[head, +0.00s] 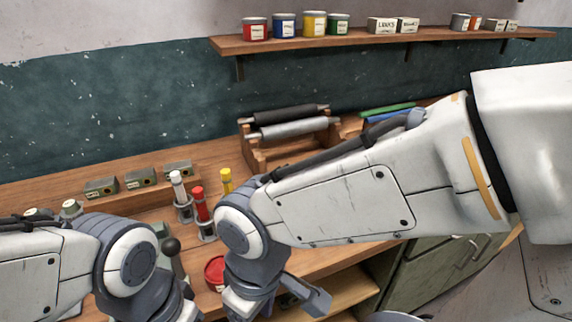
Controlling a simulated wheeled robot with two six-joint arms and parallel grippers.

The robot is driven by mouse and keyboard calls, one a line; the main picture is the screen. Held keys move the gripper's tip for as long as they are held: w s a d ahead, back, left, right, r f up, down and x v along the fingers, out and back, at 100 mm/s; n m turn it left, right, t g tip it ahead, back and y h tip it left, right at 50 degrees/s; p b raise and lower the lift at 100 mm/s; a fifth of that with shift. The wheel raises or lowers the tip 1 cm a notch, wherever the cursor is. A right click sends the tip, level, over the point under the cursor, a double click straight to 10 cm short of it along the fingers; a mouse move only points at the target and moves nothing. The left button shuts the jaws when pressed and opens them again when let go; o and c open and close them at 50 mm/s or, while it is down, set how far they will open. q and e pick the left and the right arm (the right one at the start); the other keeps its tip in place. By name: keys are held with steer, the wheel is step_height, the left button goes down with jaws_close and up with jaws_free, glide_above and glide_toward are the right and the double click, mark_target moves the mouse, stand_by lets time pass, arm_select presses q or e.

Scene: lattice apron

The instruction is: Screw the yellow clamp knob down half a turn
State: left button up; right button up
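A yellow upright cylinder (227,178) stands on the bench, its lower part hidden behind my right arm. I cannot tell whether it is the clamp knob; no other yellow knob is clear. A red cylinder (199,202) and a white-topped one (178,188) stand beside it in grey holders. A grey-green device with a black ball (171,246) is partly hidden behind my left arm. Both my arms reach down out of the bottom of the picture.
A wooden rack with dark and grey rolls (288,115) stands at the back. Several small olive boxes (141,178) line the bench's left side. A round red thing (214,272) lies near the front edge. A wall shelf (390,36) holds tins and boxes.

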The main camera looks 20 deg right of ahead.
steer(key=w+d+r+n+p, duration=0.35)
steer(key=w+r+p, duration=0.2)
steer(key=w, duration=0.65)
steer(key=w+d+r+n+p, duration=0.4)
steer(key=w+r, duration=0.3)
steer(key=w, duration=0.4)
steer(key=w+d+n+h+p, duration=0.1)
steer(key=w+d+n+p, duration=0.3)
steer(key=w+d, duration=0.35)
steer(key=f, duration=0.3)
steer(key=f+p, duration=0.1)
steer(key=f, duration=0.2)
steer(key=f+p, duration=0.1)
steer(key=f, duration=0.2)
steer(key=shift+s+a, duration=0.1)
steer(key=shift+s, duration=0.25)
steer(key=shift+m, duration=0.25)
jaws_close()
